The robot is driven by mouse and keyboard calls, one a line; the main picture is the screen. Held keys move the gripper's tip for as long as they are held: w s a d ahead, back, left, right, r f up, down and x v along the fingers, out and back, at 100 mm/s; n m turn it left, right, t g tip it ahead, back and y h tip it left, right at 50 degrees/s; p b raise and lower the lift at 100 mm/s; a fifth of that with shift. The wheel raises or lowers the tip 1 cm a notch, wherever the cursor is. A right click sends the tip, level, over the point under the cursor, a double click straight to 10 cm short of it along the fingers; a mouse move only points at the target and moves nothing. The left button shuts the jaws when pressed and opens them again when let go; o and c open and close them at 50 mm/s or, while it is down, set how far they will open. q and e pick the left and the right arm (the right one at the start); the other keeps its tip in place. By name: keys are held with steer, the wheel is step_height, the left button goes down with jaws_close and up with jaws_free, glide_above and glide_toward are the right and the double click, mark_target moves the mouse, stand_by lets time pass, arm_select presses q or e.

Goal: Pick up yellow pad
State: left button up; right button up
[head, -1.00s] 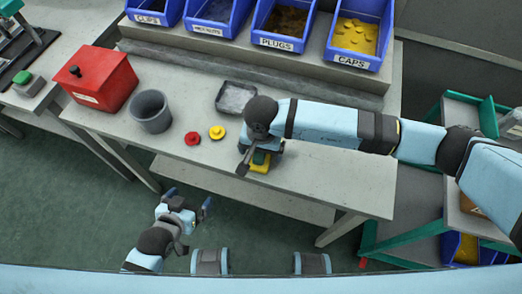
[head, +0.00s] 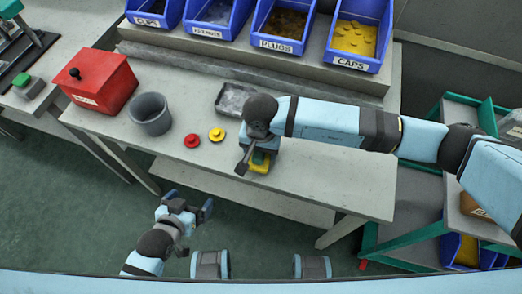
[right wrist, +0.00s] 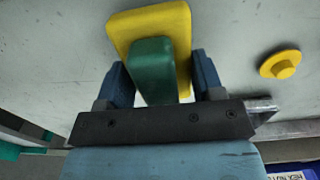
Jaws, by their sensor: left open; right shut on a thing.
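The yellow pad (right wrist: 183,22) is a flat yellow block with a green grip block (right wrist: 152,65) on it. In the right wrist view my right gripper (right wrist: 152,85) has its two blue fingers on either side of the green block and is shut on it. In the head view the pad (head: 260,168) shows under my right gripper (head: 257,157) at the bench's front part. Whether it touches the bench is hard to tell. My left gripper (head: 188,206) is open and empty, below the front edge of the bench.
A yellow knobbed disc (head: 217,134) and a red one (head: 192,141) lie left of the pad. A grey cup (head: 151,114), a red box (head: 97,80) and a shallow grey tray (head: 232,101) stand on the bench (head: 330,190). Labelled blue bins (head: 357,60) line the back.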

step_height(320, 180, up, 18)
steer(key=shift+r+b, duration=0.25)
steer(key=shift+b, duration=0.15)
